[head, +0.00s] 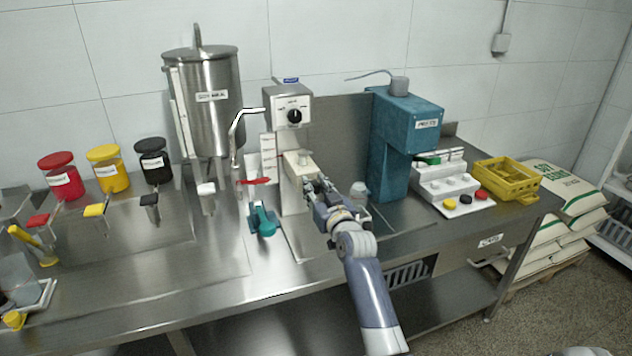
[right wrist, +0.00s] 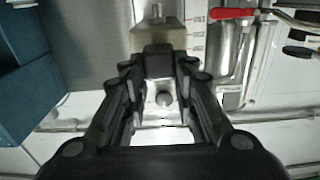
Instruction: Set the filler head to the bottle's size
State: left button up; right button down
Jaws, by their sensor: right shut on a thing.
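The filler head (head: 299,162) is a pale block on an upright post, below a box with a black dial (head: 294,116). A white scale plate (head: 268,158) with marks stands to its left. My right gripper (head: 318,186) is at the front of the head. In the right wrist view its fingers (right wrist: 159,72) are shut on a black block-shaped handle (right wrist: 158,58) in front of the metal head (right wrist: 158,36). The scale marks (right wrist: 198,40) show beside it. A small pale bottle (head: 359,190) stands just right of the gripper, partly hidden by it. My left gripper is not in view.
A red-handled valve (head: 254,182) and a teal device (head: 263,220) are close on the left. A steel hopper (head: 211,110) stands behind. A teal machine (head: 398,140) stands right, then a white stepped rack (head: 446,182) and a yellow crate (head: 507,180). The front table strip is clear.

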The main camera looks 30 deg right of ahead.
jog(key=shift+f, duration=0.4)
jog(key=c, duration=1.3)
grip_release()
jog(key=shift+s, duration=0.1)
jog(key=v, duration=1.1)
jog(key=shift+s, duration=0.4)
